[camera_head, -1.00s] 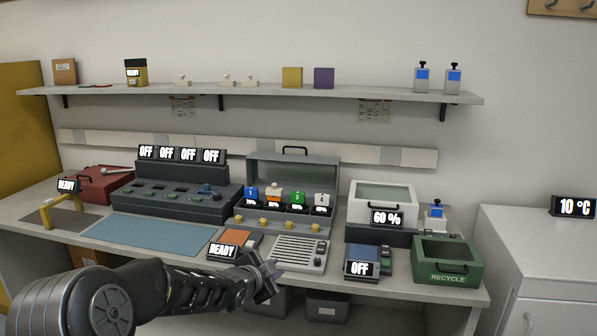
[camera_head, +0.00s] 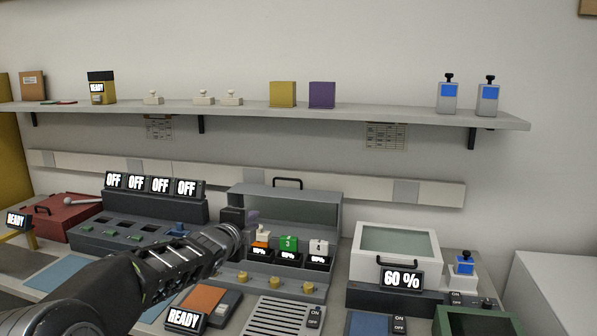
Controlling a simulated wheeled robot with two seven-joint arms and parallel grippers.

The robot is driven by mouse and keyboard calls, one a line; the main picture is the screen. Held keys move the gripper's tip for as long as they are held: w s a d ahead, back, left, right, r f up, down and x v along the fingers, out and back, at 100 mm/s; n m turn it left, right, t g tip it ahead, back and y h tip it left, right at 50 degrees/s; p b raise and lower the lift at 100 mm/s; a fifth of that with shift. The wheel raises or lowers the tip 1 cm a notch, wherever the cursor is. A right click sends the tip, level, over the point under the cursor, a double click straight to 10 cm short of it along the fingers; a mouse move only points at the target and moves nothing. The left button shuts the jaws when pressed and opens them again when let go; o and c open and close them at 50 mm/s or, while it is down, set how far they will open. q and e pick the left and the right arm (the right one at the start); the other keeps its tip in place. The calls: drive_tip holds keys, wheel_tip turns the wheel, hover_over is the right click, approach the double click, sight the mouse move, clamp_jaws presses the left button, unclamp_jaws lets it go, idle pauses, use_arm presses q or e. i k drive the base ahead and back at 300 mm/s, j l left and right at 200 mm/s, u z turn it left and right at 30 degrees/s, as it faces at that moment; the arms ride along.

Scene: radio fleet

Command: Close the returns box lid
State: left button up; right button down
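No box here carries a readable "returns" label. A grey box (camera_head: 333,236) at the middle of the bench has its lid (camera_head: 315,208) raised, with a black handle (camera_head: 287,183) on top. Numbered blocks stand inside it; the green one (camera_head: 288,243) and the white one (camera_head: 319,247) show clearly. My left gripper (camera_head: 243,215) is at the left end of this box, in front of its raised lid. Its fingers look apart with nothing seen between them. It hides the box's left part. My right gripper is not in view.
A white box (camera_head: 432,250) with a shut, windowed lid stands right of the grey box. A green bin (camera_head: 480,322) is cut off at lower right. A red case (camera_head: 62,216) lies at left. A long shelf (camera_head: 300,110) runs above the bench.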

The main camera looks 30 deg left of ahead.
sight(305, 233)
drive_tip(key=i+j, duration=0.2)
drive_tip(key=i, duration=0.25)
drive_tip(key=i+j, duration=0.25)
drive_tip(key=i, duration=0.2)
